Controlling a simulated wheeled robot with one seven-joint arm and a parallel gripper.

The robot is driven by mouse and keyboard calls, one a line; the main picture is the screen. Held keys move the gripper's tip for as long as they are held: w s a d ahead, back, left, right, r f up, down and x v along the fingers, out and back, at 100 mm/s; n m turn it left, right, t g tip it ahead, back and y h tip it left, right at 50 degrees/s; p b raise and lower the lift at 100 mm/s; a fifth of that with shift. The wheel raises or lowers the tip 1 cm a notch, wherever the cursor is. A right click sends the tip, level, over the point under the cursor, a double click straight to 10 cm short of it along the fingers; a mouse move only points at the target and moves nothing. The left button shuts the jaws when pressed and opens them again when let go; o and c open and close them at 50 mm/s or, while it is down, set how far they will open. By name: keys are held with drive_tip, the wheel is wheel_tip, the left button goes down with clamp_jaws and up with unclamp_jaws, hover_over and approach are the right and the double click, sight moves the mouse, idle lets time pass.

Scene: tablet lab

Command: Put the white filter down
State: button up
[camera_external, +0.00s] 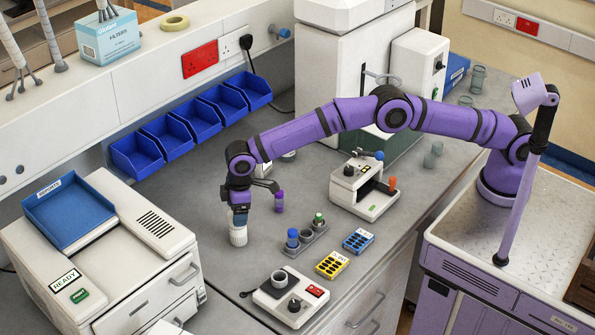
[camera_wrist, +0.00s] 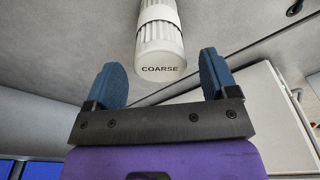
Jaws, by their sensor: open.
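The white filter (camera_external: 238,235) is a ribbed white cylinder standing upright on the grey bench in the external view, just under my gripper (camera_external: 238,212). In the wrist view the filter (camera_wrist: 160,40) shows its near end, marked COARSE, just beyond and between the blue fingertips of my gripper (camera_wrist: 161,72). The fingers are spread apart, with a gap on both sides of the filter. My gripper is open and holds nothing. The filter's foot is out of the wrist view.
Blue bins (camera_external: 168,138) line the back.

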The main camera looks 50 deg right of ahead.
drive_tip(key=r, duration=0.8)
drive_tip(key=shift+s+d+r, duration=0.2)
drive_tip(key=shift+s+d, duration=0.1)
drive_tip(key=shift+d, duration=0.1)
